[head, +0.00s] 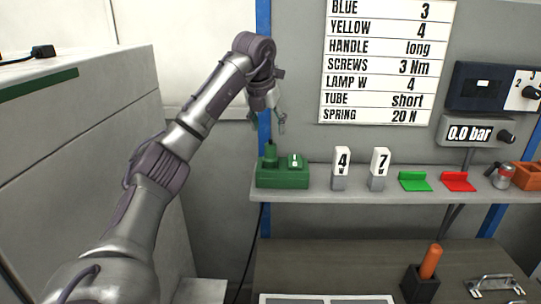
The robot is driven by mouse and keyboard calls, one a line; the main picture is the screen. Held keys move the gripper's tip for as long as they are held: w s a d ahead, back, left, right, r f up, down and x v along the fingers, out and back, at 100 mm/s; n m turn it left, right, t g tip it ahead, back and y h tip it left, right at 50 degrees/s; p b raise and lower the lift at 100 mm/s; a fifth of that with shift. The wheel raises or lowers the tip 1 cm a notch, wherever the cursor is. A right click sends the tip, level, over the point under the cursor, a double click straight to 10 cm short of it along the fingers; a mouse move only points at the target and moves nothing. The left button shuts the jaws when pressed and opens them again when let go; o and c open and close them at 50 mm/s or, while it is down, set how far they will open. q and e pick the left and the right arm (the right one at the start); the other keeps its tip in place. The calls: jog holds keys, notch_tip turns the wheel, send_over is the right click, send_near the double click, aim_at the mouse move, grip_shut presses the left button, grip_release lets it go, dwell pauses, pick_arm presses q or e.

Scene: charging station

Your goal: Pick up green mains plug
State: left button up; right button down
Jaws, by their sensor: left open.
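The green mains plug (270,155) stands upright on a green socket block (283,178) at the left end of the grey shelf. The block has a pale switch (296,160) on its right half. My left gripper (268,122) points down above the plug, with a gap between them. It is open, and I see nothing between its fingers. Its fingers are small in the view, and one is partly lost against the blue post. My right gripper is not in view.
On the shelf (325,196), right of the block, stand two numbered blocks (341,168), then green (415,181) and red (458,181) pieces. A blue post (264,80) rises behind my gripper. A grey cabinet (80,130) fills the left. A lower bench holds an orange handle (431,262).

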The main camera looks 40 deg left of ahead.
aim_at(271, 144)
pick_arm(q)
jog(key=p+x, duration=0.1)
jog(key=x, duration=0.4)
jog(key=shift+s+d, duration=0.1)
jog(key=shift+d, duration=0.1)
jog(key=shift+a+f, duration=0.15)
jog(key=shift+f, duration=0.1)
jog(key=p+x, duration=0.3)
jog(key=x, duration=0.1)
jog(key=shift+a, duration=0.2)
jog(key=shift+w+a+f, duration=0.15)
jog(key=shift+w+f, duration=0.15)
jog(key=shift+f, duration=0.15)
jog(key=shift+c, duration=0.2)
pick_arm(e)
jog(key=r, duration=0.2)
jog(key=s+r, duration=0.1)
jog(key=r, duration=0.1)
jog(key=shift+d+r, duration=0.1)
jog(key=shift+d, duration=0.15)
pick_arm(q)
jog(key=c, duration=1.2)
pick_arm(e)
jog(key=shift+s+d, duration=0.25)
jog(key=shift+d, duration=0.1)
pick_arm(q)
jog(key=shift+r, duration=0.1)
grip_shut()
